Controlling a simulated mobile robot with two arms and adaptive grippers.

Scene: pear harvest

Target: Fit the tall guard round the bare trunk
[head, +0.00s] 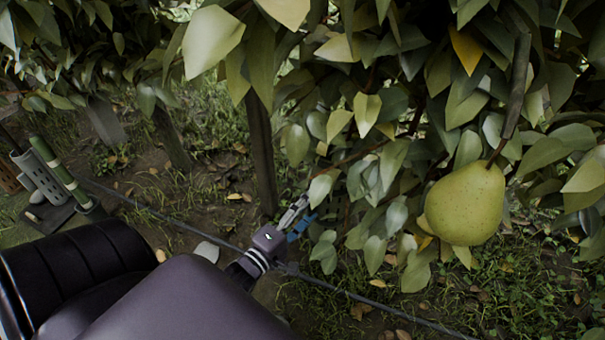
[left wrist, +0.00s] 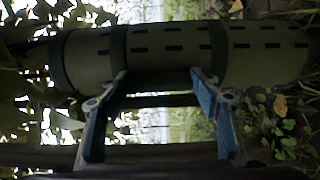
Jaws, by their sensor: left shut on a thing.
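The tall guard (left wrist: 170,52) is an olive slotted tube with dark bands. It fills the upper part of the left wrist view, lying across that picture, with ground and weeds beyond its right end. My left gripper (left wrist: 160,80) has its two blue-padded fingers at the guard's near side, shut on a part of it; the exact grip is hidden. In the head view my left gripper (head: 301,216) is low beside the leaves, and the guard is not distinguishable there. A dark upright trunk or post (head: 260,150) stands just left of it. I cannot tell whether the guard encloses any trunk.
A rack at the left edge holds a grey slotted tube (head: 40,178) and a green banded tube (head: 60,172). Dense leaves and a large pear (head: 465,203) hang right of my gripper. A dark line (head: 365,298) runs low across the ground. Another trunk (head: 172,137) stands farther left.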

